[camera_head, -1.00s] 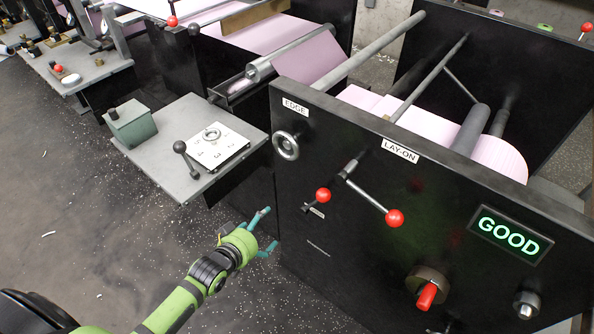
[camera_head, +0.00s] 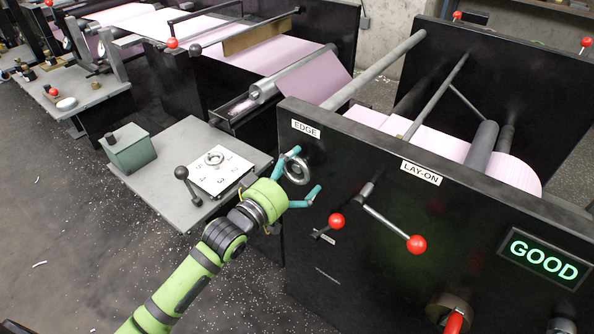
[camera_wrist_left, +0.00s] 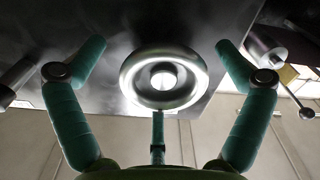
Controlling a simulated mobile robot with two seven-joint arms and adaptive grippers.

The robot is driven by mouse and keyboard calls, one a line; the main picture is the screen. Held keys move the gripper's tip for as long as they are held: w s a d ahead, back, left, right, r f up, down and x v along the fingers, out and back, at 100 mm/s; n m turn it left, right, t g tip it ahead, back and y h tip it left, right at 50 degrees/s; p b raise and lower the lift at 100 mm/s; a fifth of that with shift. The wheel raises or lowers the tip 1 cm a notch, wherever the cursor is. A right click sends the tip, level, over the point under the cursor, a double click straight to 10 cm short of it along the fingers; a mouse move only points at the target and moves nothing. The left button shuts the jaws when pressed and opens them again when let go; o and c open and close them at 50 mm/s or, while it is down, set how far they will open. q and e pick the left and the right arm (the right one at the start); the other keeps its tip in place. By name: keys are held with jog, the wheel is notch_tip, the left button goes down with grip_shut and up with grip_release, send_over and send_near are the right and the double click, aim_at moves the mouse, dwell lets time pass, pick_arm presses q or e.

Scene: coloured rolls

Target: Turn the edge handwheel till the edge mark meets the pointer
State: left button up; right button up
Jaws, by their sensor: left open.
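The edge handwheel (camera_head: 297,169) is a small metal ring on the black side panel, just below the white EDGE label (camera_head: 306,129). My left gripper (camera_head: 306,172) is open, its teal fingers on either side of the handwheel in the head view. In the left wrist view the handwheel (camera_wrist_left: 164,80) is centred between the spread fingers (camera_wrist_left: 158,62), with a gap on both sides. I cannot make out the edge mark or the pointer. My right gripper is not in view.
Right of the handwheel are two red-knobbed levers (camera_head: 336,221) (camera_head: 417,244) and a lit GOOD display (camera_head: 543,258). A grey side table (camera_head: 165,160) with a numbered white plate (camera_head: 221,172) and a black-knobbed lever (camera_head: 181,173) stands close left of my gripper.

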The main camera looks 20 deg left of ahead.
pick_arm(q)
jog(key=shift+w, duration=0.1)
jog(key=c, duration=1.1)
jog(key=shift+f, duration=0.1)
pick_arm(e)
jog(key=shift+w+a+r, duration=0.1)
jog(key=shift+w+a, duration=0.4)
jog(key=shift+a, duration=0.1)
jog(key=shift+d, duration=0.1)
